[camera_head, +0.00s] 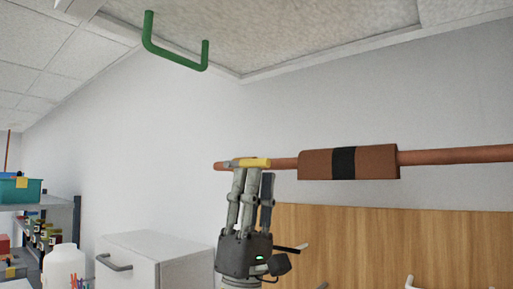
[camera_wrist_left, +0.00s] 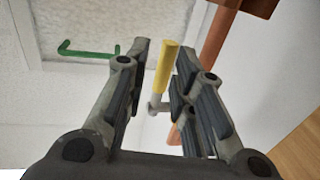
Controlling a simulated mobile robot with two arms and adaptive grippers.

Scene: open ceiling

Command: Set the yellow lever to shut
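The yellow lever (camera_head: 250,162) lies nearly in line with the copper pipe (camera_head: 450,155) at the pipe's left end. My left gripper (camera_head: 254,174) points up at it from below, its fingertips close to the lever. A grey stem (camera_wrist_left: 156,105) shows at the lever's lower end. In the head view the fingers hide part of the valve area. My right gripper is in neither view.
A brown block (camera_head: 317,164) with a black band sits around the pipe, right of the lever. A green bar (camera_head: 175,57) hangs from the ceiling panel. A white cabinet (camera_head: 185,272) and a wooden panel (camera_head: 340,235) are below. The wall left of the lever is bare.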

